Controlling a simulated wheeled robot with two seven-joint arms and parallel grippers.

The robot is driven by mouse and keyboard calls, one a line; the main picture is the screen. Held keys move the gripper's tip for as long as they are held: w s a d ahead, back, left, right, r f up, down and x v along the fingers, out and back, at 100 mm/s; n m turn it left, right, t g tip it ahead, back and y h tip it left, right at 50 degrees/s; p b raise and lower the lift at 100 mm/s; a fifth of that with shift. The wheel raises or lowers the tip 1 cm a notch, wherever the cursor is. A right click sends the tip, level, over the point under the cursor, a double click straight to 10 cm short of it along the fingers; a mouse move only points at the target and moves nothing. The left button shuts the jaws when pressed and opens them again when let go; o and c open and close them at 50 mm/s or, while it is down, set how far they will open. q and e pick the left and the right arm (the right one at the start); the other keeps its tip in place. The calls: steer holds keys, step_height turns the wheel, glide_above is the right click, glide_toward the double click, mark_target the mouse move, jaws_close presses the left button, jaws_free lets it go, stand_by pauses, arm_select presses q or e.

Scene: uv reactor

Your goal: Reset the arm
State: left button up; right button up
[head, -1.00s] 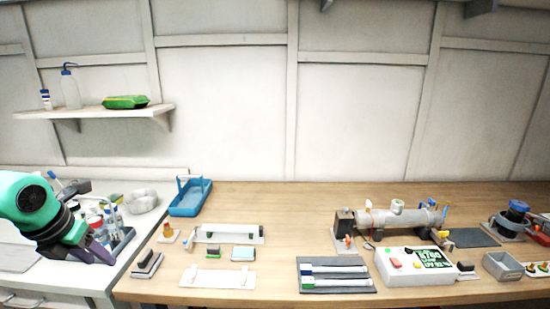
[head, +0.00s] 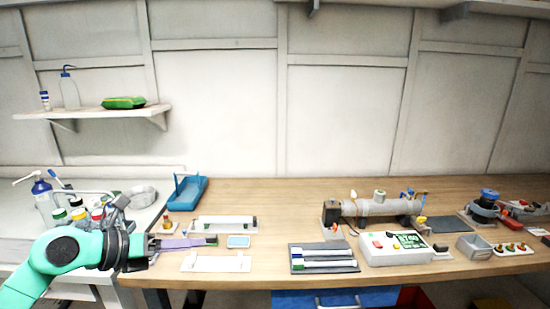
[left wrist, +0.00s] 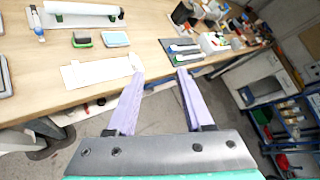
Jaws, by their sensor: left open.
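My left gripper (head: 190,242) reaches in from the left in the head view, with a green arm and purple fingers pointing right over the front left part of the wooden bench. In the left wrist view, the left gripper (left wrist: 160,75) shows its two purple fingers spread apart with nothing between them. The fingers are near the bench's front edge, with floor visible between and below them. A white flat plate (left wrist: 100,72) lies on the bench ahead of the left finger. My right gripper is in neither view.
A white holder (head: 225,224) and a pale blue pad (head: 238,241) lie by the fingers. A dark tray with tubes (head: 323,268), a white control box (head: 393,249) and a grey cylindrical reactor (head: 380,208) stand to the right. A blue carrier (head: 187,194) stands behind.

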arm_select(q)
step_height(320, 180, up, 7)
steer(key=w+d+n+t+h, duration=0.1)
steer(key=d+n+t, duration=0.1)
steer(key=n+t, duration=0.9)
steer(key=s+a+f+n+g+y, duration=0.1)
steer(key=a+f+n+g+y, duration=0.1)
steer(key=a+f+n+y, duration=0.65)
steer(key=s+a+f+n+g+y, duration=0.25)
steer(key=f+n+y, duration=0.35)
steer(key=n, duration=0.6)
steer(key=s+d+f+n+g+h, duration=0.25)
steer(key=s+f+g, duration=0.35)
steer(key=s+f, duration=0.4)
steer(key=s+d+f+n+g+h, duration=0.25)
steer(key=s+f+g, duration=0.45)
steer(key=f, duration=0.5)
steer(key=s+f+m, duration=0.1)
steer(key=s+f, duration=0.1)
steer(key=f, duration=1)
steer(key=s+f, duration=0.3)
steer(key=f, duration=0.8)
steer(key=s+a+f+g, duration=0.1)
steer(key=s+a+f, duration=0.2)
steer(key=s+f, duration=0.9)
steer(key=s, duration=0.3)
steer(key=shift+f, duration=0.3)
